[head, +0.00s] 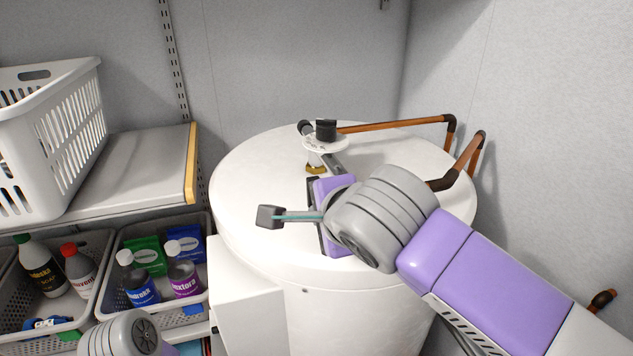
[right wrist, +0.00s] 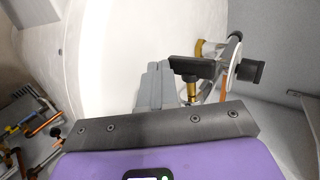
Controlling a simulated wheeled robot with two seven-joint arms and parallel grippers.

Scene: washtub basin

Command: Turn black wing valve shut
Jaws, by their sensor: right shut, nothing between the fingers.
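The black wing valve (right wrist: 185,68) shows in the right wrist view as a dark handle on a brass stem (right wrist: 191,93). It stands close to the right of my right gripper's fingers. My right gripper (right wrist: 154,70) is shut, with its grey fingers together and nothing between them. In that view the fingers overlap or sit just beside the handle's left end; I cannot tell whether they touch. In the head view my right gripper (head: 331,160) is over the white tank's top (head: 260,175), by some brass (head: 315,169). The wing handle is not clear there. My left gripper is out of the picture.
A black knob (head: 326,130) on a white disc stands just beyond my fingers. Copper pipes (head: 395,124) run to the back right. A shelf with a white basket (head: 60,135) and crates of bottles (head: 145,270) stand at the left. A wall is close behind.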

